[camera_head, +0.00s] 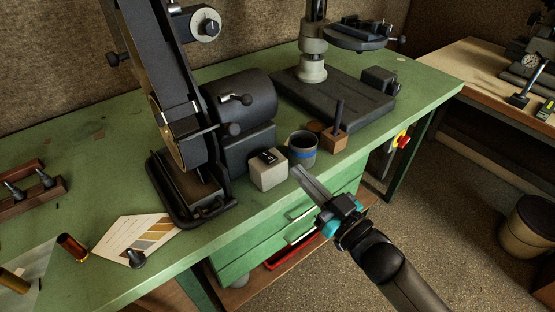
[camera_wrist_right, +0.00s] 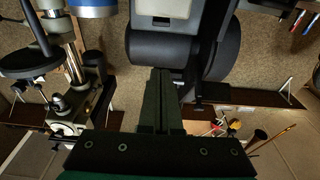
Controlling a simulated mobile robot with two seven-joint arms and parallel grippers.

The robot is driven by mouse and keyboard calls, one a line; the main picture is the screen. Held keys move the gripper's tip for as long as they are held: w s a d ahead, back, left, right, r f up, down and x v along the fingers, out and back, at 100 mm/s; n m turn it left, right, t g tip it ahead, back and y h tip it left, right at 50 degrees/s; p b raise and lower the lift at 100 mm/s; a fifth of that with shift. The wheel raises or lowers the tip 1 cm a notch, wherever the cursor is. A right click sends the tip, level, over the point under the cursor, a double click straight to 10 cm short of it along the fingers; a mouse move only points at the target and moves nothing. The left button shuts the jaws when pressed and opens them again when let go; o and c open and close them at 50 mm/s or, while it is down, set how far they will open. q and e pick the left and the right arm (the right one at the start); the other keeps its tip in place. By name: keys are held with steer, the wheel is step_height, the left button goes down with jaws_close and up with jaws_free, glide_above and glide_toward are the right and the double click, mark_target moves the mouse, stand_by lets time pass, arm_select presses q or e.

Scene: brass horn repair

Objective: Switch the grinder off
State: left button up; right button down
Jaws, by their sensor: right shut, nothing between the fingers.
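The grinder (camera_head: 180,130) is a tall black belt machine with a dark motor drum (camera_head: 243,100), standing on the green bench. In front of the motor is a pale grey switch box (camera_head: 268,175) with a small black switch (camera_head: 267,156) on top. Which way the switch is set is too small to tell. My right gripper (camera_head: 297,172) is shut and empty, its fingertips apart from the box, to its right near the bench's front edge. In the right wrist view the closed fingers (camera_wrist_right: 161,72) point toward the motor (camera_wrist_right: 160,48) and the box (camera_wrist_right: 163,8). My left gripper is not in view.
A grey cup with a blue band (camera_head: 302,148) stands just right of the box. A wooden block with a dark rod (camera_head: 334,138) and a drill press base (camera_head: 335,105) are beyond.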

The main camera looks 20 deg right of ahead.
steer(key=shift+w, duration=0.15)
steer(key=r, duration=0.1)
glide_above(275, 167)
steer(key=shift+r, duration=0.2)
step_height(275, 167, down, 3)
steer(key=shift+f+b, duration=0.1)
steer(key=shift+b, duration=0.75)
steer(key=shift+f, duration=0.4)
steer(key=shift+s, duration=0.2)
